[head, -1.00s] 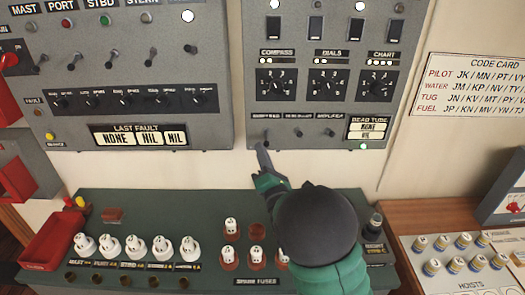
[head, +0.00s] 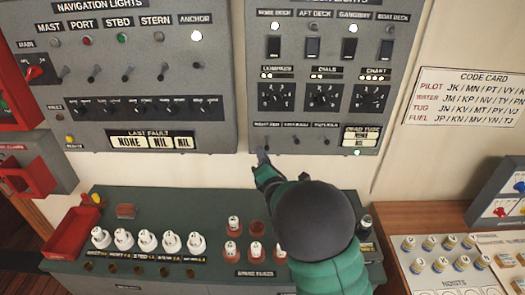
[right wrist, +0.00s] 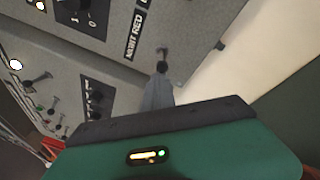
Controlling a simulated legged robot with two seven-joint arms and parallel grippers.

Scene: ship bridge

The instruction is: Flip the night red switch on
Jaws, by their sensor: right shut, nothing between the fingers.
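The night red switch (right wrist: 162,53) is a small dark lever with a rounded end on the grey panel, beside its NIGHT RED label (right wrist: 137,36) in the right wrist view. In the head view the switch (head: 268,141) is the leftmost of three small levers along the right panel's lower edge. My right gripper (head: 262,155) is shut and empty, its tip just below the switch. In the right wrist view the fingertips (right wrist: 160,75) meet the lever's end or stop just short; I cannot tell whether they touch. My left gripper is out of view.
Other levers (head: 297,142) stand close to the right, with the dead tube box (head: 361,137) beyond. The navigation lights panel (head: 130,85) is to the left. Below, a green console (head: 200,203) holds white fuses (head: 143,240). Bare wall shows between panels and console.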

